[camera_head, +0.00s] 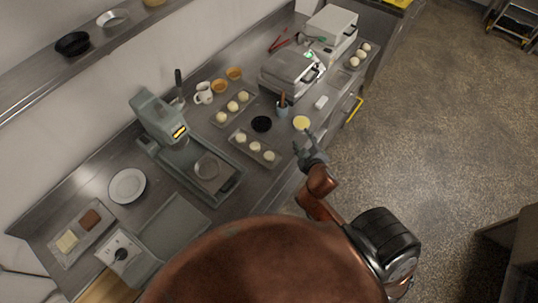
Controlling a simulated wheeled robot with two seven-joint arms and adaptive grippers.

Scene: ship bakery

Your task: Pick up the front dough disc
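A pale yellow round disc (301,122) lies flat on the steel counter near its front edge. My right gripper (303,139) is just below it in the picture, with its fingers apart and pointing toward it. Nothing shows between the fingers, and a small gap seems to separate them from the disc. Pale round dough pieces also sit on a front tray (233,132), on a back tray (217,121) and on a tray at the far right (347,66). My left gripper is not in view.
A blue-grey press (159,113) stands left of the trays. Two grey appliances (291,70) stand at the back right. A dark round item (261,124) and a utensil cup (282,108) are left of the disc.

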